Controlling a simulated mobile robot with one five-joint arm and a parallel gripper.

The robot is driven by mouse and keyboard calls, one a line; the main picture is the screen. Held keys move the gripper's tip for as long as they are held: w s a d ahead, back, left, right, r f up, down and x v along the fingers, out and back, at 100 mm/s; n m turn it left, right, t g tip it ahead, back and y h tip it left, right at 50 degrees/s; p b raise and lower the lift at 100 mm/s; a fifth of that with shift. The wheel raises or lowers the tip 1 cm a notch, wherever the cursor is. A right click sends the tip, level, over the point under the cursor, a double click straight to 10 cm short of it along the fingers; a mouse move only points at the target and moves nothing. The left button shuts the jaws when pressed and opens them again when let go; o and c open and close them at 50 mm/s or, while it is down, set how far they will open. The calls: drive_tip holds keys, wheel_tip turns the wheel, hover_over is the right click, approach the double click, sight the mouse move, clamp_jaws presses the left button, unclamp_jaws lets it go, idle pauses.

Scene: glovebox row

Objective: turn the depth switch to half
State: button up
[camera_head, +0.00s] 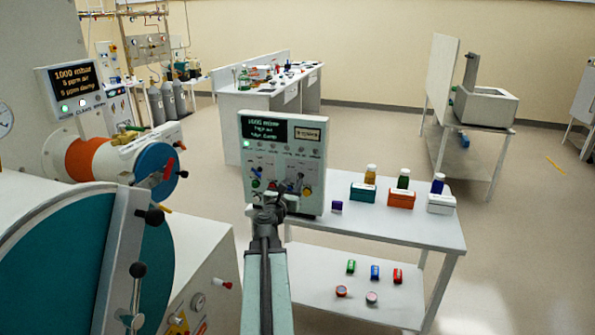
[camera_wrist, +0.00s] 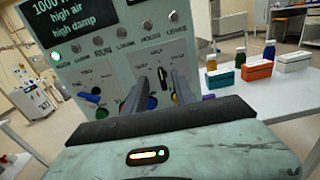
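A pale control panel (camera_head: 282,165) stands upright on the white table and also fills the upper left of the wrist view (camera_wrist: 75,55). It carries a dark display, a row of small lamps and two framed blocks of controls. In the wrist view a dark switch handle (camera_wrist: 163,77), perhaps the depth switch, shows upright on the right block; its lettering is too small to read. My gripper (camera_wrist: 159,80) is in front of the panel with its two fingers apart, and the handle shows between them. Contact cannot be told. In the head view my gripper (camera_head: 271,203) hides part of the panel's lower front.
Left of the handle are a blue knob (camera_wrist: 88,96) and coloured buttons. A green box (camera_head: 363,192), orange box (camera_head: 401,200) and white box (camera_head: 440,204) stand right of the panel, with bottles behind. A large teal glovebox door (camera_head: 75,275) is close on the left.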

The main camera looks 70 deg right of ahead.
sight(298, 175)
drive_tip(key=d, duration=0.7)
drive_tip(key=shift+w+d, duration=0.2)
drive_tip(key=shift+d, duration=0.15)
